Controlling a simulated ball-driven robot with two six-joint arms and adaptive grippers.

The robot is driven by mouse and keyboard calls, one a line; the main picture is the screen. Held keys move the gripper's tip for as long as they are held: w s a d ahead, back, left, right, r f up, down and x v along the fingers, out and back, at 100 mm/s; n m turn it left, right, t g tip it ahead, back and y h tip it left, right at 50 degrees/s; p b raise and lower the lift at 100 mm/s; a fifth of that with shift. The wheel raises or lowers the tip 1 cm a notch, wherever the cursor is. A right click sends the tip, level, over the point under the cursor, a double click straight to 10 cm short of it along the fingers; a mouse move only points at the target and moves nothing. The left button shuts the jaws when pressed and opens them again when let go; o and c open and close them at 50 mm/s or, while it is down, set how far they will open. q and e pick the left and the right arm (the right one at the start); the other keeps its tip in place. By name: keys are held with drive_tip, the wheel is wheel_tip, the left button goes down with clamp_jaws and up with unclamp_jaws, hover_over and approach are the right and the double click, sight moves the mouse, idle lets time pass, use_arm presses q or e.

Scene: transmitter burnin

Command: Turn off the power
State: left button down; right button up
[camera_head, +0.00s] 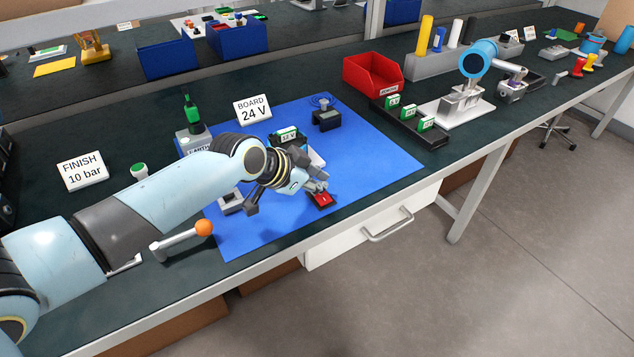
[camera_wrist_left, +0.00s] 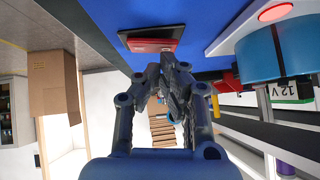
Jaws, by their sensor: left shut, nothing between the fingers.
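A red rocker switch (camera_head: 322,199) in a dark housing sits on the blue mat (camera_head: 375,160) near the bench's front edge. It also shows in the left wrist view as a red block (camera_wrist_left: 152,33) at the top, just beyond my fingertips. My left gripper (camera_head: 320,187) is shut and empty, right at the switch's far side in the head view. I cannot tell whether the fingertips touch it. My left wrist and forearm hide part of the board equipment behind. My right gripper is not in view.
A module marked 12 V (camera_head: 287,135) and a black block (camera_head: 326,119) are on the mat. A "BOARD 24 V" sign (camera_head: 252,109) stands behind. The mat's right part is clear.

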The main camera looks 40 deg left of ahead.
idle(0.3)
use_arm(q)
drive_tip(key=shift+w+a+f+b, duration=0.15)
drive_tip(key=shift+a+f+b, duration=0.2)
drive_tip(key=shift+f, duration=0.2)
drive_tip(key=shift+d, duration=0.1)
drive_tip(key=shift+r, duration=0.1)
drive_tip(key=shift+d, duration=0.1)
